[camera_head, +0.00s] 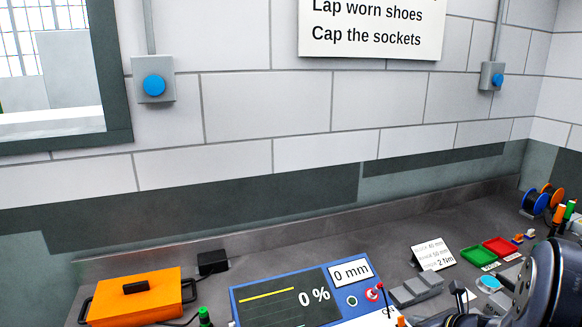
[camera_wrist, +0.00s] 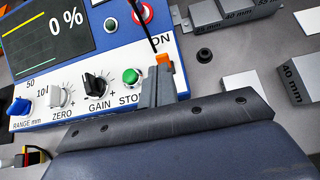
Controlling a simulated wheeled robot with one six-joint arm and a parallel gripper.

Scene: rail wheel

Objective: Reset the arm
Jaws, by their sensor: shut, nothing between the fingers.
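My gripper (camera_wrist: 163,65) shows in the wrist view, its narrow grey fingers with orange at the tip. It is shut and empty, in front of the blue-edged instrument panel (camera_wrist: 115,50), near the green button (camera_wrist: 131,76). I cannot tell whether it touches the panel. In the head view, a dark rounded link of my arm (camera_head: 545,285) fills the lower right corner. The gripper itself is mostly cut off at the bottom of that view.
The instrument (camera_head: 244,305) reads 0 % and 0 mm. An orange case (camera_head: 150,305) stands at left. Grey blocks (camera_head: 415,290), a small sign (camera_head: 433,256), green tray (camera_head: 478,257) and red tray (camera_head: 500,246) are at right. Bare bench (camera_head: 330,240) lies behind the instrument.

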